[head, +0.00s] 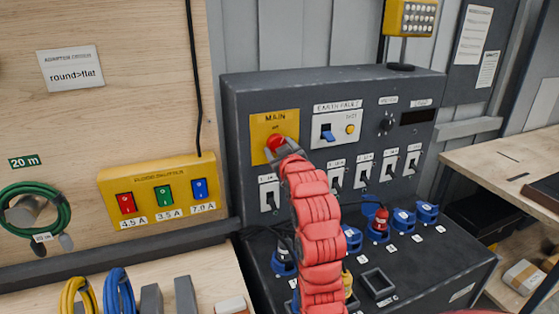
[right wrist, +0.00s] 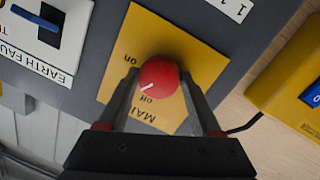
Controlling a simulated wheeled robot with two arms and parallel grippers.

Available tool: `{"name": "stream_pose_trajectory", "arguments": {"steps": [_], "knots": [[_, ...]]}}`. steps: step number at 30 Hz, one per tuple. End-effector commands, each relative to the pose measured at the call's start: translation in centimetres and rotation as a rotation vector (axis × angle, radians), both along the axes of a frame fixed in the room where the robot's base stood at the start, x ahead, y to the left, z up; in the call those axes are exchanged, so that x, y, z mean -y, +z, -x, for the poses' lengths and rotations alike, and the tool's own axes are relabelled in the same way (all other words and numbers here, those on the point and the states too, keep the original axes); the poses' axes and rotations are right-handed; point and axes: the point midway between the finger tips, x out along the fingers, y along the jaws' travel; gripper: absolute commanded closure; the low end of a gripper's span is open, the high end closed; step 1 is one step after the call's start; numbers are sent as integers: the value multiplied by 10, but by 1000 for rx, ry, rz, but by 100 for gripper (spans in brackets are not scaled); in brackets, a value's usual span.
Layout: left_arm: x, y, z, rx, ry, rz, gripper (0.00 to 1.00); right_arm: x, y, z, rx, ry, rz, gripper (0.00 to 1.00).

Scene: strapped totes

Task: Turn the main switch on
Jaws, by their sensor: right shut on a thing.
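The main switch is a red round knob (head: 276,143) on a yellow plate (head: 262,125) marked MAIN, at the upper left of the dark panel. My right gripper (head: 284,152) reaches up to it from below, with its red arm in front of the panel. In the right wrist view the two fingers stand on either side of the red knob (right wrist: 160,70) and are shut on it. The knob's white mark points to the lower left there, close to the "off" label; the "on" label (right wrist: 130,59) lies further up the plate. My left gripper is out of view.
An earth fault unit (head: 338,127) with a blue lever sits right of the main plate. Several white breaker switches (head: 364,170) line the row below. Blue and red sockets (head: 377,225) cover the sloping lower face. A yellow box (head: 160,192) is on the wooden wall at left.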

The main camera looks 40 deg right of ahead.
Motion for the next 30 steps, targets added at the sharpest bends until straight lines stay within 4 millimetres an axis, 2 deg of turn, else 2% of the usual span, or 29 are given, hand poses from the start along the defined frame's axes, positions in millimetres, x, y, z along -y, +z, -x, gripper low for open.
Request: {"name": "stream_pose_trajectory", "arguments": {"steps": [1, 3, 12, 20, 30], "knots": [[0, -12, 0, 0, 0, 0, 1, 0, -5, 0, 13, 1, -44, 90], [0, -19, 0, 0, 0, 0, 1, 0, -6, 0, 27, 1, -108, 90], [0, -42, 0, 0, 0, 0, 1, 0, -4, 0, 90, 0, -387, 90], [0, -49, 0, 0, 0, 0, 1, 0, 1, 0, 149, 1, -620, 90], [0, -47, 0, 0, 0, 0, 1, 0, 2, 0, 204, -1, -855, 90]]}}
